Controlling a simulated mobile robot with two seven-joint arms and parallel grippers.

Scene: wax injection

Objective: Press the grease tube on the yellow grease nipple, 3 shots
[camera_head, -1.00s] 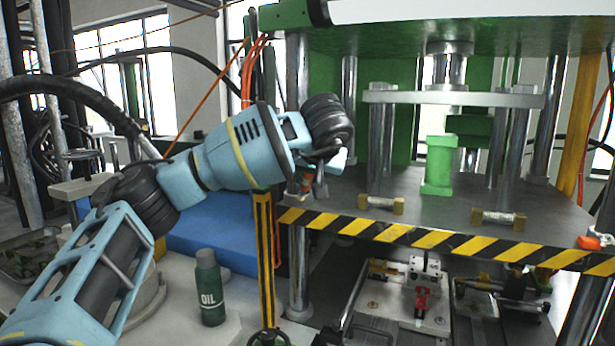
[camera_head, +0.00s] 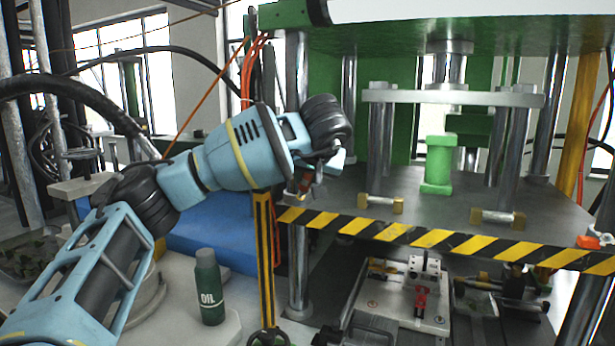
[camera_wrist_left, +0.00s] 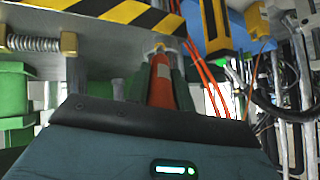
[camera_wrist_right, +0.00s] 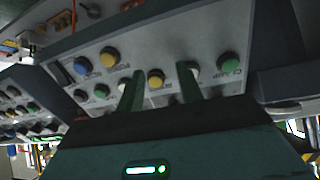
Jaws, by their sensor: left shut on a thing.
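My left gripper (camera_wrist_left: 160,86) is shut around an orange-red grease tube (camera_wrist_left: 161,82), with one green finger on each side. The tube's tip points at the underside of the striped press edge. A small pale yellowish piece (camera_wrist_left: 157,48) shows at the tip; I cannot tell whether it is the tube's nozzle or the yellow grease nipple, or whether they touch. In the head view, the left gripper (camera_head: 306,180) is beside the front left press column, mostly hidden by its wrist. My right gripper (camera_wrist_right: 160,88) shows only in the right wrist view, open and empty, fingers apart.
The press table edge has yellow-black stripes (camera_head: 415,237). A green oil bottle (camera_head: 208,288) stands on the bench at lower left. A green block (camera_head: 439,165) stands on the press table. A button panel (camera_wrist_right: 150,45) faces my right gripper.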

